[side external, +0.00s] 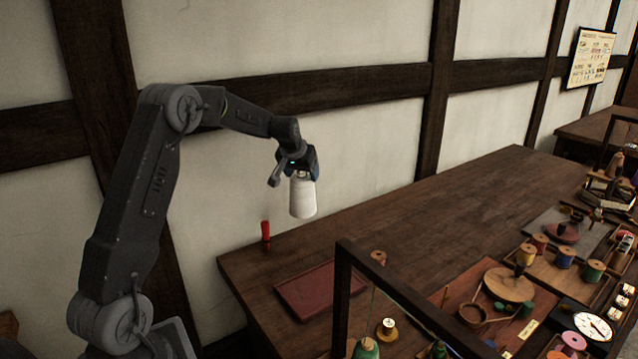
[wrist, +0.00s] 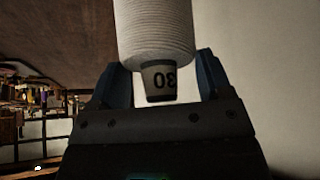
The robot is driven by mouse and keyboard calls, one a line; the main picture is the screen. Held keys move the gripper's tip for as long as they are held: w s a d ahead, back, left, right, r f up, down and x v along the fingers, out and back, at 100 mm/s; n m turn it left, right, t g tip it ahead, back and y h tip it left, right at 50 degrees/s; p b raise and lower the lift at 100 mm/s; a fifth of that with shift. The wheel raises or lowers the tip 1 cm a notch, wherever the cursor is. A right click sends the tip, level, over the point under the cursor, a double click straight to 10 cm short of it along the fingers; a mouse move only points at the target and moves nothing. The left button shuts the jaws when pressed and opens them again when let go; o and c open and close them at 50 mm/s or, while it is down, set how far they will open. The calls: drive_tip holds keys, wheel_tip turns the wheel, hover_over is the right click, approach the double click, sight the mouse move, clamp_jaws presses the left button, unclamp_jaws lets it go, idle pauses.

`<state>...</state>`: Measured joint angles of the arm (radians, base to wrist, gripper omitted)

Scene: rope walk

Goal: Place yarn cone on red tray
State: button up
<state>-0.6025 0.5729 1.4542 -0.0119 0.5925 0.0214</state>
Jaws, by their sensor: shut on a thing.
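A white yarn cone (side external: 303,197) hangs from my gripper (side external: 300,172), wide end down, in the air above the table. In the wrist view the yarn cone (wrist: 155,38) sits between the two blue fingers of my gripper (wrist: 160,82). Its narrow neck, marked with dark digits, is between them. The red tray (side external: 318,291) lies flat on the table below the cone and slightly to its right in the side view. The visible part of the tray is empty. A dark frame post covers its right part.
A red-handled tool (side external: 265,234) stands near the table's back edge, left of the tray. A dark frame (side external: 342,300) rises in front of the tray. Spools, a scale (side external: 585,324) and trays crowd the right side. The table's back middle (side external: 440,215) is clear.

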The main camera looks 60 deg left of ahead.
drive_tip(key=shift+s+a+r, duration=0.2)
drive_tip(key=shift+s+r, duration=0.15)
drive_tip(key=shift+s, duration=0.05)
drive_tip(key=s+d+r+n+g+y, duration=0.1)
drive_tip(key=s+d+r+n, duration=0.15)
drive_tip(key=s+d, duration=1.1)
drive_tip(key=w+d+f, duration=0.3)
drive_tip(key=f, duration=0.3)
drive_tip(key=w+d+f, duration=0.3)
drive_tip(key=d+f, duration=0.1)
drive_tip(key=f, duration=0.2)
drive_tip(key=shift+w+d, duration=0.15)
drive_tip(key=shift+w, duration=0.1)
drive_tip(key=o, duration=1.3)
drive_tip(key=shift+f, duration=0.1)
